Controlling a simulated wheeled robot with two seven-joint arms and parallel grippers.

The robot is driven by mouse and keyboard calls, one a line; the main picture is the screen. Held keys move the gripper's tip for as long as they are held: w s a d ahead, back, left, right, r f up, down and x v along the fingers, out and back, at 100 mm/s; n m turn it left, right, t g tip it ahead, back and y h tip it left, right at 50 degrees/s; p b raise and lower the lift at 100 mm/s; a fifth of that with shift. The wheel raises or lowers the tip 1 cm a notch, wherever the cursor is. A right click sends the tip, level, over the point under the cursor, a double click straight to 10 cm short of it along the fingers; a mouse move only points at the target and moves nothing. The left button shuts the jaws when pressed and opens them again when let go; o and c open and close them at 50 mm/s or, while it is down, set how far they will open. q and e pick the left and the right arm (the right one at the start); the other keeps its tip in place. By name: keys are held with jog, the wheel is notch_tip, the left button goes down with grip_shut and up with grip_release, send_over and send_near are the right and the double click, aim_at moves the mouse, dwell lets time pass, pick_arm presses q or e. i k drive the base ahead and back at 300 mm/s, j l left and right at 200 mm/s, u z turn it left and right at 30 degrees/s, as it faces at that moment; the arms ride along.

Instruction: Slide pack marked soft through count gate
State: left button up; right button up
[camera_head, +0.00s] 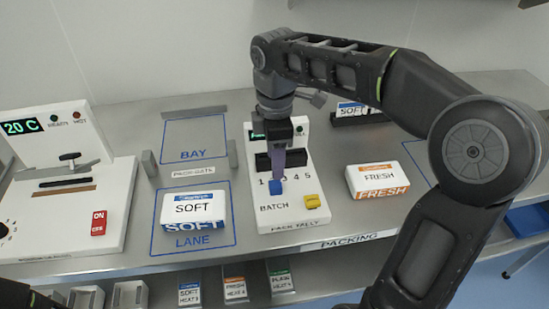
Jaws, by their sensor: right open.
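The pack marked SOFT (194,207), white with blue bands, lies in the blue-outlined LANE (228,243) on the bench. Behind it, two grey posts, left (150,164) and right (232,154), flank the label PACK GATE (194,171). The blue-outlined BAY (195,133) behind the gate is empty. My right gripper (277,178) points down over the PACK TALLY panel (265,220), right of the gate, by a blue block (276,188). It is open; whether it touches the block cannot be told.
A white pack marked FRESH (376,181) lies right of the tally panel. A white machine with a temperature display (22,126) stands left of the lane. Another SOFT pack (354,109) sits at the back right.

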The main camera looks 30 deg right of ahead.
aim_at(202, 209)
jog(key=k, duration=1)
